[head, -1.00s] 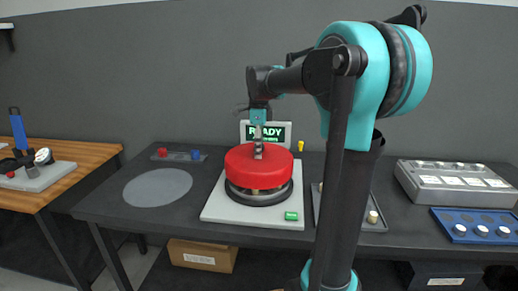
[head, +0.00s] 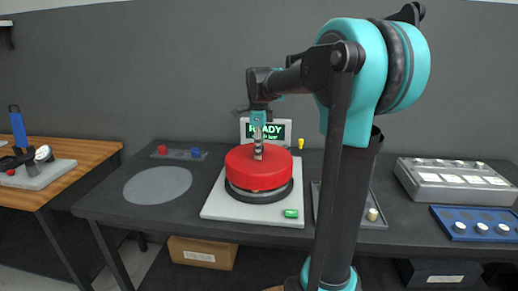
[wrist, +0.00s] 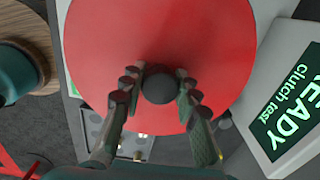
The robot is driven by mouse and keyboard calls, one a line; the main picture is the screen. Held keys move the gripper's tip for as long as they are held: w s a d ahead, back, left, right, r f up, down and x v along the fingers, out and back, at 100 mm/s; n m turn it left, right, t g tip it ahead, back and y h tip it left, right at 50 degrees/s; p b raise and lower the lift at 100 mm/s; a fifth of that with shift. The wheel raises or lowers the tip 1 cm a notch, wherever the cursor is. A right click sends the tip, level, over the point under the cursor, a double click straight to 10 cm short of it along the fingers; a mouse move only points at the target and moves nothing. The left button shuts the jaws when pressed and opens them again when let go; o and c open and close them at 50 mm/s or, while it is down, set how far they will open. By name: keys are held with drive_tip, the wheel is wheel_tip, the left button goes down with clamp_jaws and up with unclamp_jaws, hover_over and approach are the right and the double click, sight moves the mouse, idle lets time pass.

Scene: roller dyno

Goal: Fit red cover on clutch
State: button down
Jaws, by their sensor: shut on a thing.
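The red cover (head: 258,172) is a round, thick disc with a dark knob (wrist: 159,87) on top, seen in the wrist view. In the head view it sits on or just over the dark round clutch (head: 258,193) on the pale base plate (head: 225,213). A dark band of the clutch shows below the cover's rim. I cannot tell whether the cover is fully seated. My gripper (head: 258,153) is above the middle of the cover, shut on its knob. It also shows in the wrist view (wrist: 158,92), with a finger on each side of the knob.
A display (head: 265,131) reading READY stands behind the base plate. A green button (head: 291,213) is on the plate's front right. A grey round mat (head: 157,185) lies left, bare. A tray (head: 372,213) is right, partly behind my arm. A blue tray (head: 478,226) lies farther right.

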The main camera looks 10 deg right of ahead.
drive_tip(key=shift+f, duration=1.9)
drive_tip(key=c, duration=1)
unclamp_jaws()
drive_tip(key=shift+c, duration=0.2)
drive_tip(key=shift+o, duration=0.3)
drive_tip(key=o, duration=0.3)
drive_tip(key=shift+o, duration=0.2)
drive_tip(key=shift+r, duration=3.45)
